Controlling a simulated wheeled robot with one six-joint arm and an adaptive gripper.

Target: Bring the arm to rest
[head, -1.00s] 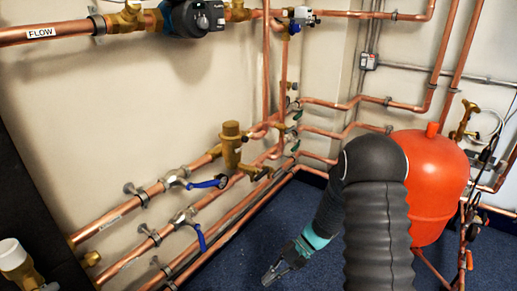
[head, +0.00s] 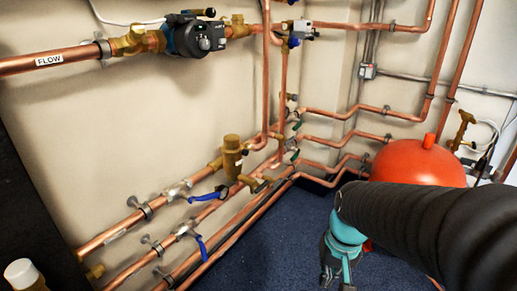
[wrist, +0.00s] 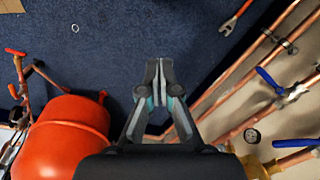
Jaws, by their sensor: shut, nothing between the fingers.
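My gripper (head: 338,272) hangs at the lower right of the head view, its fingers pointing down over the blue floor, with the lower end cut by the frame edge. In the wrist view my gripper (wrist: 159,66) is shut, its fingertips together and nothing between them. It is above the blue carpet (wrist: 120,35) and touches nothing that I can see.
A red tank (head: 412,163) stands behind my arm; it also shows in the wrist view (wrist: 65,135). Copper pipes with blue-handled valves (head: 205,196) run along the wall. A wrench (wrist: 236,18) lies on the floor. Open carpet (head: 290,225) lies between pipes and arm.

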